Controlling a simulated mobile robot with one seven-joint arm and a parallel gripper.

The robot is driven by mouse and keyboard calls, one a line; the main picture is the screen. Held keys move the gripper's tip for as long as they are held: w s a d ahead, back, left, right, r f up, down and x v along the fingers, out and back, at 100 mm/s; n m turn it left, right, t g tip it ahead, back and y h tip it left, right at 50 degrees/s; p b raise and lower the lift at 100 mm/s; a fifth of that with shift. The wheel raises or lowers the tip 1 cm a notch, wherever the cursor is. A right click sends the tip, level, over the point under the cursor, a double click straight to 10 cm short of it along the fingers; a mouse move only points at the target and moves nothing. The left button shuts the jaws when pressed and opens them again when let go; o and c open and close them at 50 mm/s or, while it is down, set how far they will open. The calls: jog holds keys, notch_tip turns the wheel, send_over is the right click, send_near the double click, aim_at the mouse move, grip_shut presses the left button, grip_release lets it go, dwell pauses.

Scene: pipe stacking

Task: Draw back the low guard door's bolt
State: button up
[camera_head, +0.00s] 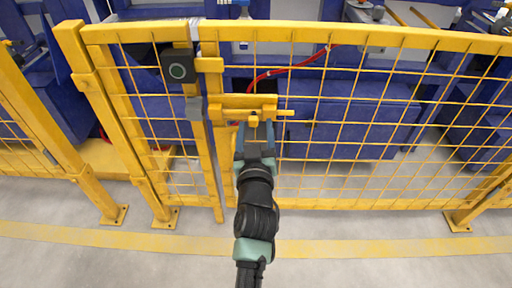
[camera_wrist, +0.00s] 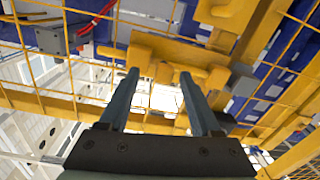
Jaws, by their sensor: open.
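The low guard door's bolt (camera_head: 247,108) is a yellow bar on a yellow bracket, mounted on the yellow mesh fence near the gate's upright. Its rod end sticks out to the right, and a small knob (camera_head: 254,120) hangs below its middle. The bolt also shows in the wrist view (camera_wrist: 175,50). My gripper (camera_head: 255,130) is open just in front of the bolt. In the wrist view its two dark fingers (camera_wrist: 160,74) stand apart on either side of the knob. I cannot tell whether either finger touches it.
Yellow mesh panels (camera_head: 345,130) span both sides. Blue machines (camera_head: 340,125) and a red cable (camera_head: 290,68) are behind.

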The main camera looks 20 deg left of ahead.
jog(key=p+v, duration=0.2)
jog(key=v, duration=1)
jog(key=shift+r, duration=0.1)
jog(key=w+d+r+m+t, duration=0.1)
jog(key=d+r+t, duration=0.15)
jog(key=r, duration=1.15)
jog(key=w+d+r+m+t, duration=0.1)
jog(key=d+r+t, duration=0.15)
jog(key=r, duration=1.15)
jog(key=s+d+r+m+t+h, duration=0.1)
jog(key=s+d+r+t+h, duration=0.1)
jog(key=s+r, duration=0.35)
jog(key=s+d+r+m+t+h+p, duration=0.1)
jog(key=s+d+r+t+h, duration=0.15)
jog(key=r, duration=0.65)
jog(key=s+d+r+m+t+h, duration=0.15)
jog(key=s+r, duration=0.25)
jog(key=r, duration=0.4)
notch_tip(320, 180, up, 36)
jog(key=w+p, duration=0.1)
jog(key=p, duration=3.7)
jog(key=shift+w+d+g, duration=0.2)
jog(key=shift+d+g, duration=0.05)
jog(key=shift+g, duration=0.15)
jog(key=shift+r, duration=0.15)
